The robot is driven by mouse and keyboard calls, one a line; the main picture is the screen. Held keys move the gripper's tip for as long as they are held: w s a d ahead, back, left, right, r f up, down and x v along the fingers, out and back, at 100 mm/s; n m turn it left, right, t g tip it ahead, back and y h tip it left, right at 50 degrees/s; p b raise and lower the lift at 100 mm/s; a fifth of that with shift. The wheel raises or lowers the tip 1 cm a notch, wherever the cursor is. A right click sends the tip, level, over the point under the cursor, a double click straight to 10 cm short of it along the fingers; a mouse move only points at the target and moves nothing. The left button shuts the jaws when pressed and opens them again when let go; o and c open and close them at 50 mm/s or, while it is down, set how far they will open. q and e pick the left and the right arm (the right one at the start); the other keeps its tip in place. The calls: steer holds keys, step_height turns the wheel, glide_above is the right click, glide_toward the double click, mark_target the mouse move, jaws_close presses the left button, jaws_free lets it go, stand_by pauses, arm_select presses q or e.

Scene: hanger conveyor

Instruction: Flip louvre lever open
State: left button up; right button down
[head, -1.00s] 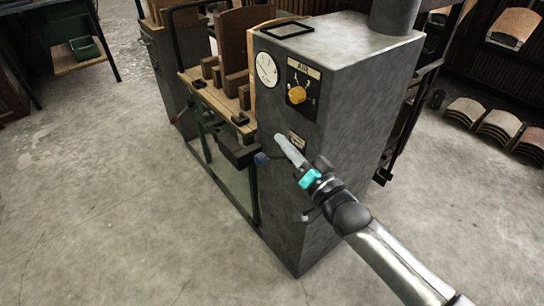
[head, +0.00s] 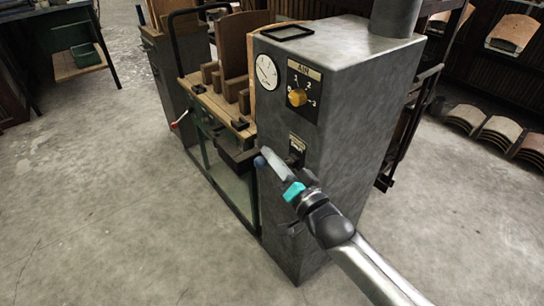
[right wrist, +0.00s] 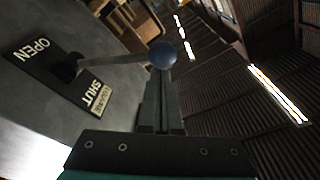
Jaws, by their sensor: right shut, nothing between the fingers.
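The louvre lever is a thin rod with a blue ball knob (head: 260,161), standing out from the front of the grey metal cabinet. In the right wrist view its knob (right wrist: 162,55) is just beyond my fingertips, and its rod runs left to a dark pivot. The pivot sits on a black label plate (right wrist: 50,72) reading OPEN at one end and SHUT at the other. My right gripper (head: 267,153) is shut and empty, its tips close beside the knob. I cannot tell whether they touch. My left gripper is not in view.
The grey cabinet (head: 340,120) carries a dial gauge (head: 266,71) and a yellow rotary knob (head: 297,97) above the lever. The floor in front is clear.

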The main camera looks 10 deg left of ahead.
steer(key=shift+f, duration=0.15)
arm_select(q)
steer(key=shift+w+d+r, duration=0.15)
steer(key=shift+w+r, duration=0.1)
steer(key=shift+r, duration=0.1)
arm_select(e)
steer(key=shift+s+a+f+n, duration=0.15)
steer(key=shift+s+f+n, duration=0.1)
steer(key=shift+n, duration=0.25)
arm_select(q)
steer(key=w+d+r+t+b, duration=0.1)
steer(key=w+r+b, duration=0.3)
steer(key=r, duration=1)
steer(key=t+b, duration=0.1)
steer(key=b, duration=0.2)
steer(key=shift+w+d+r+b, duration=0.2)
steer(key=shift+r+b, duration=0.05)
steer(key=shift+b, duration=0.05)
arm_select(e)
step_height(320, 180, down, 10)
steer(key=s+a+n+g+y, duration=0.1)
steer(key=n+y, duration=0.1)
steer(key=n, duration=1.1)
steer(key=shift+s+g, duration=0.2)
steer(key=shift+g, duration=0.2)
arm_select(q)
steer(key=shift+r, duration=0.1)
